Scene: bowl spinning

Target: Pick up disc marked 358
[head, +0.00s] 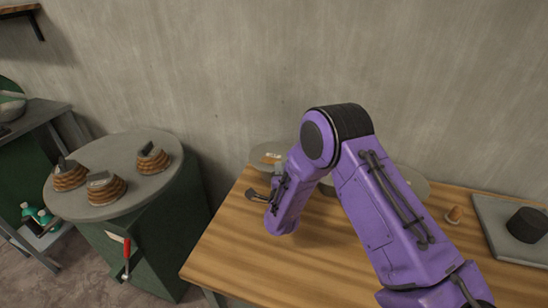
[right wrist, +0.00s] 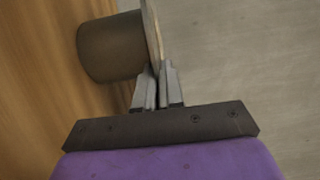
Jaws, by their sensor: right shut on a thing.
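In the right wrist view, a thin disc (right wrist: 153,36) shows edge-on against the end of a brownish cylinder (right wrist: 110,48). My right gripper (right wrist: 158,82) is shut, with its fingers closed at the disc's edge. In the head view, a pale round disc (head: 268,155) lies at the table's back left, and another pale round thing (head: 414,182) shows partly behind my purple right arm. I cannot tell which of these is held, since the arm hides much of that area. No number is readable. My left gripper is out of view.
The wooden table (head: 330,262) is clear at its front left. At right are a small orange piece (head: 454,214) and a grey slab (head: 490,212) bearing a black cylinder (head: 527,224). A round grey stand (head: 120,155) with several brown stacks stands left.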

